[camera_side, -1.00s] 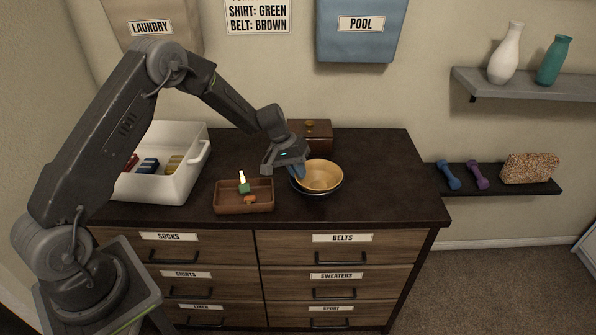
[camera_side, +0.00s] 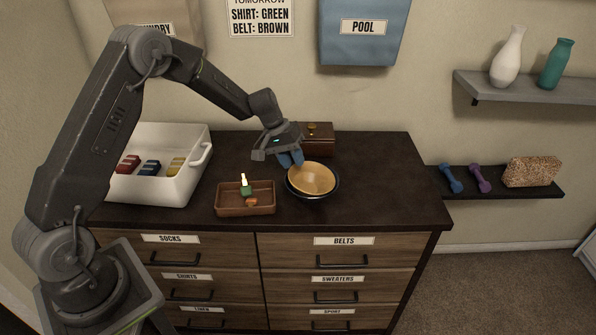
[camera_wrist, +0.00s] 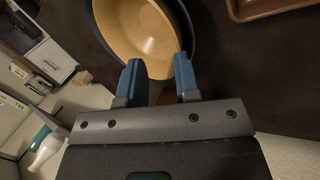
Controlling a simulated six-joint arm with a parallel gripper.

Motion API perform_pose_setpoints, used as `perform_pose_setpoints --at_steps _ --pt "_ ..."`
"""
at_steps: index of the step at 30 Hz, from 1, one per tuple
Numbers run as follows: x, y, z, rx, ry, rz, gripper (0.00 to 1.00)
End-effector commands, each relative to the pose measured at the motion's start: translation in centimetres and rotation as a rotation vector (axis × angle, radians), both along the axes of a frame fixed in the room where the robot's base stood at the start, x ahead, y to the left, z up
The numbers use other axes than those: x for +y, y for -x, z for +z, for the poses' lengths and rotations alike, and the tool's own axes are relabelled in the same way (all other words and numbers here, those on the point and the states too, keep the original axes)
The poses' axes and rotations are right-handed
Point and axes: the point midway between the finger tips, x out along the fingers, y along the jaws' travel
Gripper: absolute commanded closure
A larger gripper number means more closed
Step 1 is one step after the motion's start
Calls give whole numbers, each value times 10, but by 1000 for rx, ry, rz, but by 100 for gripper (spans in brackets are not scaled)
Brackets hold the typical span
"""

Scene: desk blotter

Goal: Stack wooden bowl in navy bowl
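The wooden bowl (camera_side: 311,177) sits inside the navy bowl (camera_side: 337,188) on the dresser top, its rim perhaps slightly tilted. In the wrist view the wooden bowl (camera_wrist: 140,30) shows its tan inside, with the navy bowl's dark rim (camera_wrist: 187,22) around it. My gripper (camera_side: 291,160) is just above and left of the bowls in the side view. In the wrist view my gripper (camera_wrist: 160,68) has its two blue fingers apart with nothing held between them, tips close to the wooden bowl's near rim. Whether a fingertip touches the rim I cannot tell.
A brown tray (camera_side: 228,211) with small items lies left of the bowls. A white bin (camera_side: 184,190) with several coloured items stands farther left. A wooden box (camera_side: 320,143) stands behind the bowls. The dresser top (camera_side: 385,185) to the right is clear.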

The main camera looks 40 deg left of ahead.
Motion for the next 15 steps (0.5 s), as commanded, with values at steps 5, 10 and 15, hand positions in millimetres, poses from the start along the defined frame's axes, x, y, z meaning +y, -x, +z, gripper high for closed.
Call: perform_pose_setpoints --at_steps 5,10,15 --pt "13 7 35 -4 -1 2 70" --pt "21 11 55 -3 -1 0 70" --pt "24 12 63 -3 1 0 70"
